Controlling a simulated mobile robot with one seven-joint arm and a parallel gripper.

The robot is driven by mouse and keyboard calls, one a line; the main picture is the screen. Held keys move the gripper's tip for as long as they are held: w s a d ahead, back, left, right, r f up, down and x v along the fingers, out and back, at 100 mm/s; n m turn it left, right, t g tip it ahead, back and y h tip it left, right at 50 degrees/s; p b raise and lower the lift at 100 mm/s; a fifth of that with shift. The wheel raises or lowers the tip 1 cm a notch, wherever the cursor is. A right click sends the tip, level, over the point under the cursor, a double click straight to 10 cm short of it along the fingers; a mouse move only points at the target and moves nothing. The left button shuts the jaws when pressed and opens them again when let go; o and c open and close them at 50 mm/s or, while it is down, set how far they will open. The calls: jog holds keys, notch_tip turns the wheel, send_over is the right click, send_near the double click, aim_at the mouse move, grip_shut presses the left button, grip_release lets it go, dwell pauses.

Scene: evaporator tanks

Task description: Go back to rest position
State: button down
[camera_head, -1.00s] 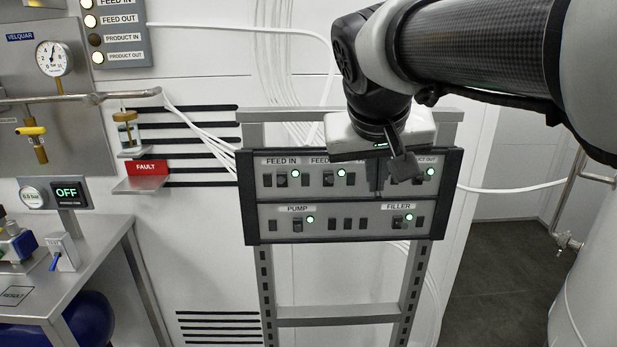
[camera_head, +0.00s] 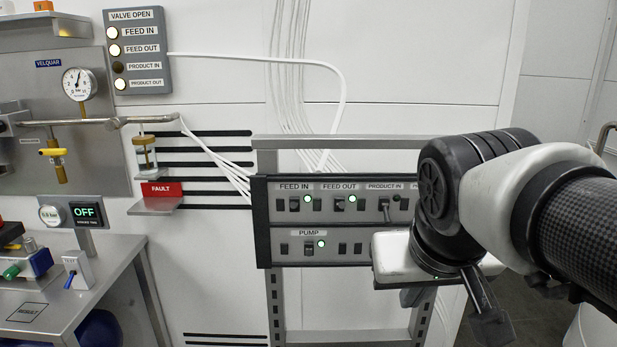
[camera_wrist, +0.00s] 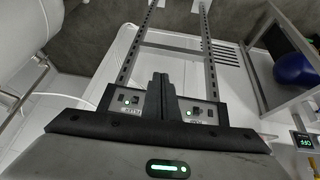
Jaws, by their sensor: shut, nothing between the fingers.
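My gripper (camera_head: 411,298) is at the lower right in the head view, in front of the right part of the control panel (camera_head: 262,222). Its dark fingers are partly hidden by the white hand body. In the wrist view the fingers (camera_wrist: 160,88) are together with nothing between them. The panel also shows in the wrist view (camera_wrist: 205,112), upside down behind the fingers. I cannot tell the exact gap between fingertips and panel. My arm covers the panel's right end in the head view.
The panel sits on a grey metal frame (camera_head: 350,142). A steel table (camera_head: 95,262) with small devices stands at the left. A red FAULT sign (camera_head: 161,189), a gauge (camera_head: 79,84) and a valve indicator board (camera_head: 137,50) are on the wall.

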jog(key=s+f+y, duration=0.1)
jog(key=s+f, duration=0.4)
notch_tip(320, 180, up, 18)
jog(key=p, duration=1.8)
jog(key=shift+a, duration=0.15)
